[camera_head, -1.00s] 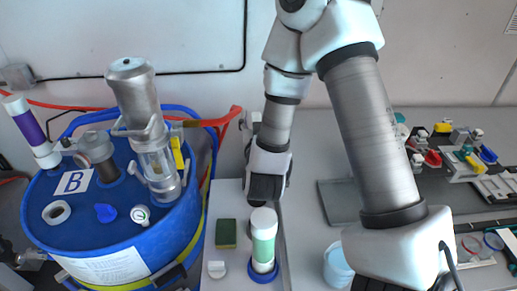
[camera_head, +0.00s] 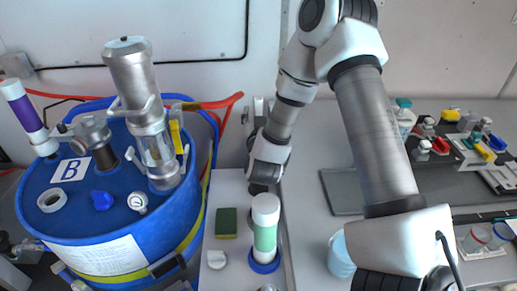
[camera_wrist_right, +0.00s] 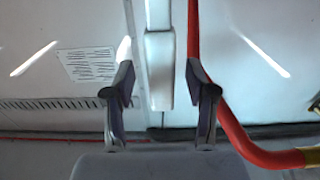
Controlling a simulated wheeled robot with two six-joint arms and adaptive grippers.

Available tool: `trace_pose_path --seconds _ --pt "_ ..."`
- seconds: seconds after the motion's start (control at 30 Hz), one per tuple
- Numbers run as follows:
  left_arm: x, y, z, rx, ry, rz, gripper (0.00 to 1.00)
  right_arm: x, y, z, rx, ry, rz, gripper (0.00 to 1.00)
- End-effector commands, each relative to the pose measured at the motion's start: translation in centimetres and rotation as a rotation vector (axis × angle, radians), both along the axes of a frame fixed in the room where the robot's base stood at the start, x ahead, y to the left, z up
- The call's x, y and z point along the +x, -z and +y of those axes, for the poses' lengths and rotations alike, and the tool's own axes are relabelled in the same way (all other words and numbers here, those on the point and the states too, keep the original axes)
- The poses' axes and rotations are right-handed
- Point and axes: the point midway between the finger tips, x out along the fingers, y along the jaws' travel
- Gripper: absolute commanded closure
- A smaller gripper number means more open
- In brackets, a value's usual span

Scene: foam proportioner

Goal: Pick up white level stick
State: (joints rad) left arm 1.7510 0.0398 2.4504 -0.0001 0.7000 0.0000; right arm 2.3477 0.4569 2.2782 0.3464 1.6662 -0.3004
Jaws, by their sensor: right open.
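A white upright stick (camera_wrist_right: 160,70) shows in the right wrist view, running down from the top edge to a blunt end; I take it for the white level stick. My right gripper (camera_wrist_right: 160,84) is open, with one finger on each side of the stick and a visible gap on both sides. I cannot tell how far beyond the fingertips the stick is. In the head view my right gripper (camera_head: 252,120) reaches toward the back wall and is largely hidden behind my wrist. My left gripper is not in view.
A red hose (camera_wrist_right: 224,112) passes close to the right finger. A blue drum (camera_head: 110,215) marked B stands at the left. A white and green cylinder (camera_head: 265,225) and a sponge (camera_head: 226,222) are on the narrow bench below my wrist. Tools lie at the right.

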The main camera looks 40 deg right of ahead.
Motion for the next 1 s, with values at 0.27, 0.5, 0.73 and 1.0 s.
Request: trace_pose_path --seconds 0.27,0.5,0.73,1.0 --pt "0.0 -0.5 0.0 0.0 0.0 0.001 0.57 1.0 0.1 -0.8 0.0 -0.001 0.0 0.44" --pt "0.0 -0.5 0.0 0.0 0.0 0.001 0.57 1.0 0.1 -0.8 0.0 -0.001 0.0 1.0" --pt "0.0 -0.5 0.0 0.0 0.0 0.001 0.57 1.0 0.0 -0.8 -0.001 -0.001 -0.001 1.0" --pt "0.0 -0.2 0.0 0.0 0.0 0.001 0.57 1.0 -1.4 -0.8 0.001 0.0 -0.003 1.0"
